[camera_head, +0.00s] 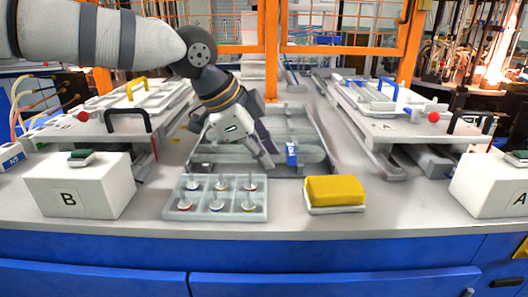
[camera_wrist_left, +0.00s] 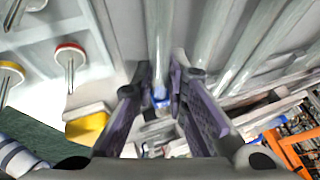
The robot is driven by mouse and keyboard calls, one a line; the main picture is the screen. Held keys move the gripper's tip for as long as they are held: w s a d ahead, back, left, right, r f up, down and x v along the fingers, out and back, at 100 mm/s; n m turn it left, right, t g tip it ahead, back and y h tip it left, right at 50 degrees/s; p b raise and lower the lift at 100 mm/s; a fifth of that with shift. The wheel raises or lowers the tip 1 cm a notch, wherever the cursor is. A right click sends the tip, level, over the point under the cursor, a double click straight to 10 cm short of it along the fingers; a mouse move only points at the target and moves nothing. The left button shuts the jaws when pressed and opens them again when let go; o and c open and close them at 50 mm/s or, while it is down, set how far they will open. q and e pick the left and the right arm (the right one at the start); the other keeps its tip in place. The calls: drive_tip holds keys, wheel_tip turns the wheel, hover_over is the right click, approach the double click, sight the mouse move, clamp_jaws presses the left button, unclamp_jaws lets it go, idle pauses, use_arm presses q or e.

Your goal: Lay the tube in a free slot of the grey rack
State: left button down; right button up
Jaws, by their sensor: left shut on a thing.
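My left gripper (camera_head: 265,158) reaches down over the front of the grey rack (camera_head: 318,128) in the middle of the bench. Its two purple fingers are shut on a clear tube with a blue band (camera_head: 291,153). The tube lies roughly level, left to right, low at the rack's front edge; whether it touches the rack I cannot tell. My right gripper is out of view.
Raised white platforms with handles stand left (camera_head: 105,127) and right (camera_head: 415,130) of the rack.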

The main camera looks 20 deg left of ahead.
use_arm(q)
drive_tip(key=c, duration=1.5)
unclamp_jaws()
drive_tip(key=v, duration=1.2)
drive_tip(key=shift+s, duration=0.15)
